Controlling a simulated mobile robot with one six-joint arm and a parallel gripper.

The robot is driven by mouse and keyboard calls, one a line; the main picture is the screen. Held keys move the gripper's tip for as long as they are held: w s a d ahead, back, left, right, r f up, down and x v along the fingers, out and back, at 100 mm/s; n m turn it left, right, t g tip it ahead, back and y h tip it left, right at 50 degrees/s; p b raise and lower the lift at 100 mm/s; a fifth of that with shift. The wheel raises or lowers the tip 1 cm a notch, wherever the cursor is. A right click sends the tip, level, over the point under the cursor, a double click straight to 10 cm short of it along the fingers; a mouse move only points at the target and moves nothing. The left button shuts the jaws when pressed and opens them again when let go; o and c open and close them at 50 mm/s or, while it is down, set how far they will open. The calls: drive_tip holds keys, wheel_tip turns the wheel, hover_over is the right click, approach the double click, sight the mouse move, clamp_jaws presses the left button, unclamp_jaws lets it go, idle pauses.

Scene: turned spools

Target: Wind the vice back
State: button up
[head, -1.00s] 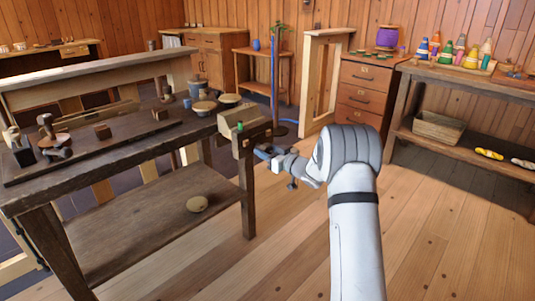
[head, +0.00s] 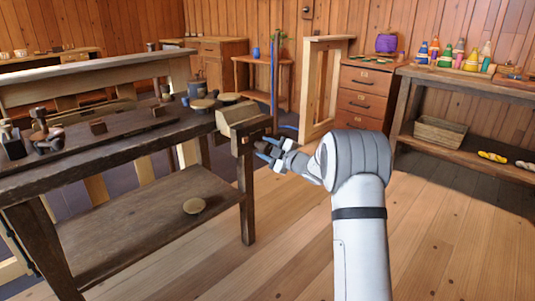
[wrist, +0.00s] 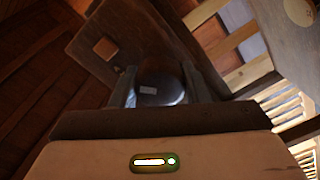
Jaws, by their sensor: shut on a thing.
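The vice (head: 240,119) sits at the right end of the dark workbench (head: 110,150), with a pale wooden block on top and a dark front jaw. My gripper (head: 266,149) is at the vice's front face, its blue fingers close against it. In the wrist view, my gripper (wrist: 160,85) has its two fingers on either side of a dark rounded knob (wrist: 160,92), which looks like the vice's hub or handle. It is shut on this knob. The far side of the knob and the screw behind it are hidden.
Small tools and wooden blocks (head: 97,127) lie on the bench, with tins and round lids (head: 203,104) near the vice. A lower shelf (head: 150,215) holds a round disc. A blue upright pole (head: 274,75) stands behind the vice. The floor to the right is clear.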

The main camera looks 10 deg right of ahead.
drive_tip(key=n, duration=0.6)
drive_tip(key=shift+w+r+b, duration=0.1)
drive_tip(key=shift+r+b, duration=0.1)
drive_tip(key=shift+b, duration=0.15)
drive_tip(key=n, duration=0.7)
drive_tip(key=shift+n, duration=0.4)
drive_tip(key=n, duration=1.2)
drive_tip(key=shift+f+n, duration=0.1)
drive_tip(key=shift+n, duration=0.3)
drive_tip(key=o, duration=1)
drive_tip(key=shift+f, duration=0.1)
